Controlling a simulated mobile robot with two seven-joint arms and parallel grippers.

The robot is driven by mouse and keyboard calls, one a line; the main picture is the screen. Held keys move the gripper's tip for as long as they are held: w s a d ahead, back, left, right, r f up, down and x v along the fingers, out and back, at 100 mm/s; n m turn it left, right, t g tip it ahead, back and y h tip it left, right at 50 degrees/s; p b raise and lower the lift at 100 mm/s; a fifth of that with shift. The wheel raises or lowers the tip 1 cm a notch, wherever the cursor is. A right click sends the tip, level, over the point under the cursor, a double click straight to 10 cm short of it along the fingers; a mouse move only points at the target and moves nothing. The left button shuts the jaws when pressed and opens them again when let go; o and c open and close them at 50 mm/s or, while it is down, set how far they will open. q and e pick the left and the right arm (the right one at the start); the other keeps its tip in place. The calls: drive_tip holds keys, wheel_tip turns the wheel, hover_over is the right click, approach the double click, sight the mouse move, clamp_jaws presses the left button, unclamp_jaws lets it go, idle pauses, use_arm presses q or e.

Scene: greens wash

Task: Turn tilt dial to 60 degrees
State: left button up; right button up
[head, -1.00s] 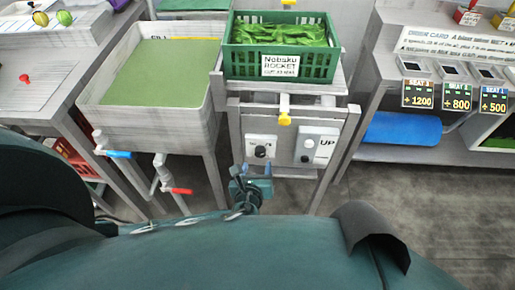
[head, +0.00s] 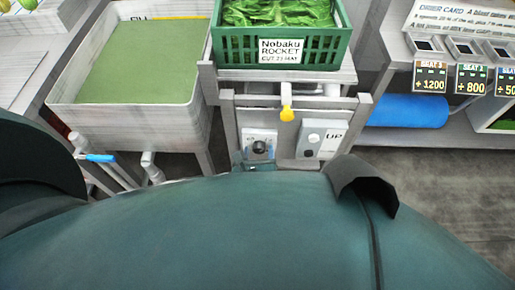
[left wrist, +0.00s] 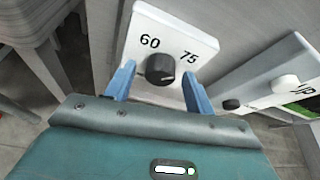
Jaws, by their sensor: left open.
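The tilt dial is a dark round knob (left wrist: 158,68) on a white plate marked 60 and 75 in the left wrist view. In the head view the dial (head: 259,146) shows just beyond my body. I cannot read firmly which mark its pointer faces. My left gripper (left wrist: 159,72) is open, with one blue finger on each side of the knob; I cannot tell whether they touch it. In the head view only a bit of the left gripper (head: 260,167) shows below the dial plate. My right gripper is not in view.
A white box (head: 322,138) marked UP sits right of the dial. Above are a yellow-tipped lever (head: 287,114) and a green crate (head: 342,48) of leaves. A sink (head: 206,88) with a blue-handled tap (head: 100,158) stands left. A blue roll (head: 405,111) lies on the right shelf.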

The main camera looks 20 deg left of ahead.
use_arm(q)
drive_tip(key=shift+s, duration=0.1)
drive_tip(key=shift+c, duration=0.5)
drive_tip(key=c, duration=0.9)
